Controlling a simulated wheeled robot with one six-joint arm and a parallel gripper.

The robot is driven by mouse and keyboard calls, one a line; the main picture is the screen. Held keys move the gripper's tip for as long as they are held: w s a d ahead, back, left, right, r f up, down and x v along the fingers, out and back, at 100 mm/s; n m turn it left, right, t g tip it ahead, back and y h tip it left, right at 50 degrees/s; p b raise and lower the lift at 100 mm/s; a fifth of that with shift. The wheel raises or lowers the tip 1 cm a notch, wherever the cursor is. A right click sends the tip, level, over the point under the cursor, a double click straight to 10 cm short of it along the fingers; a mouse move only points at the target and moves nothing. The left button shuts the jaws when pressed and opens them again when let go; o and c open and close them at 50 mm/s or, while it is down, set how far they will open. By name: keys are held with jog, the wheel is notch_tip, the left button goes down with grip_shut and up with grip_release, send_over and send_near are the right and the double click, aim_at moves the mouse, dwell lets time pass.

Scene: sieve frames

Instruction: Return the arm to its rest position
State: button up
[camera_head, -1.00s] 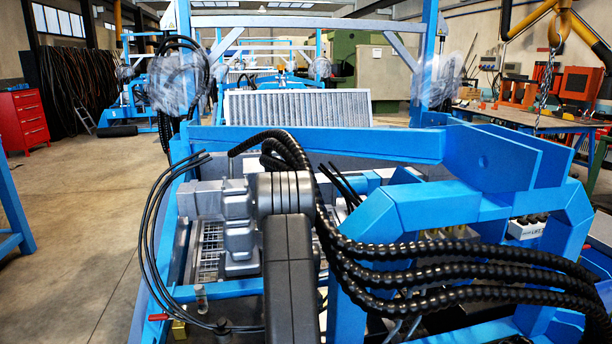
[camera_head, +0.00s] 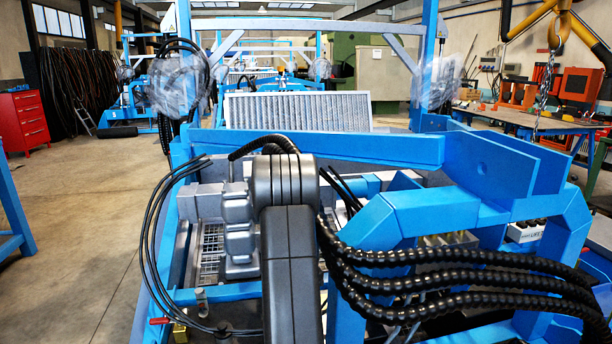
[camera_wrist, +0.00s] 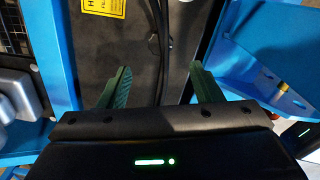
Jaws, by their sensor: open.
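My gripper (camera_wrist: 160,84) shows in the wrist view with its two green fingers spread apart and nothing between them. Behind the fingers are a dark grey panel (camera_wrist: 110,50) and black cables (camera_wrist: 163,45); I cannot tell how far away they are. In the head view my dark arm stands upright in the lower middle, in front of the blue machine frame (camera_head: 400,150). The gripper itself is hidden in the head view.
Ribbed black hoses (camera_head: 460,257) loop on the right of my arm. Blue beams and a grey motor housing (camera_head: 238,225) surround it. A red tool cabinet (camera_head: 24,120) stands at the far left. The floor (camera_head: 85,215) on the left is mostly clear.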

notch_tip(320, 180, down, 10)
jog(key=shift+f+b, duration=0.1)
jog(key=shift+b, duration=0.75)
jog(key=shift+r+m, duration=0.3)
jog(key=shift+m, duration=0.6)
jog(key=m, duration=0.8)
jog(key=shift+m+p, duration=0.3)
jog(key=shift+p, duration=0.1)
jog(key=m, duration=0.5)
jog(key=shift+p, duration=0.4)
jog(key=shift+m+p, duration=0.4)
jog(key=shift+m, duration=2)
